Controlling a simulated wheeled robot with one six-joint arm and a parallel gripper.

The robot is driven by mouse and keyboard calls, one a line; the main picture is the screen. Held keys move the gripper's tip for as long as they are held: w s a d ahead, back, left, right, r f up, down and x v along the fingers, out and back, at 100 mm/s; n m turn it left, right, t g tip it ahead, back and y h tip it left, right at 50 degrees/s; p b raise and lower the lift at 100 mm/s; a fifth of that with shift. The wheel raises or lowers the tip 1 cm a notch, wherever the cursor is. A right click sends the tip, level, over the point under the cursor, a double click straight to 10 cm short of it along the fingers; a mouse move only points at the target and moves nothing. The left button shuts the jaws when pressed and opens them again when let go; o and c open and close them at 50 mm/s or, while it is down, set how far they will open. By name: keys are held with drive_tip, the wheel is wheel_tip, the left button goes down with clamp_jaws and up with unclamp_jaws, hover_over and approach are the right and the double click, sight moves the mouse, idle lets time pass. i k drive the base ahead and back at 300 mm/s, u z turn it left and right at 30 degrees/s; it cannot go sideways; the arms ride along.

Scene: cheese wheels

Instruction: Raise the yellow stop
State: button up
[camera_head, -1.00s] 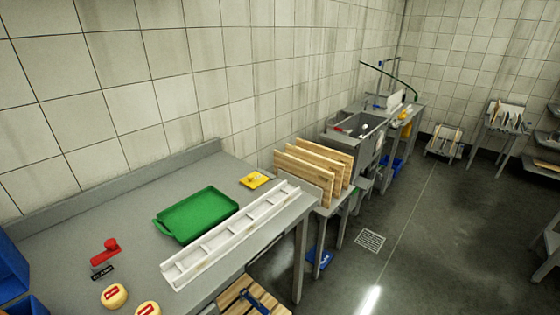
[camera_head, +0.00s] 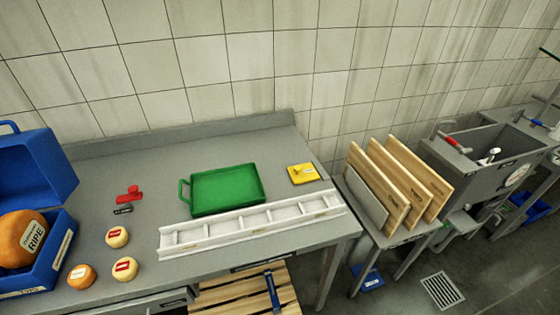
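A yellow square piece (camera_head: 303,174) with a small dark mark and a raised bit lies flat on the grey table, near its back right corner. It looks like the yellow stop, but I cannot read its label. It sits just behind the right end of a white ladder-like rail (camera_head: 250,222) and to the right of a green tray (camera_head: 228,190). My gripper is not in view.
Small cheese wheels (camera_head: 117,237) and a red-handled tool (camera_head: 130,194) lie at the table's left. A blue box (camera_head: 40,270) holds a large orange wheel (camera_head: 22,240). Wooden boards (camera_head: 400,180) stand right of the table. A pallet (camera_head: 245,290) lies below its front edge.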

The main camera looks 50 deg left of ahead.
sight(303, 173)
drive_tip(key=u, duration=0.95)
drive_tip(key=i, duration=0.85)
drive_tip(key=u, duration=0.95)
drive_tip(key=i, duration=0.2)
drive_tip(key=u, duration=0.25)
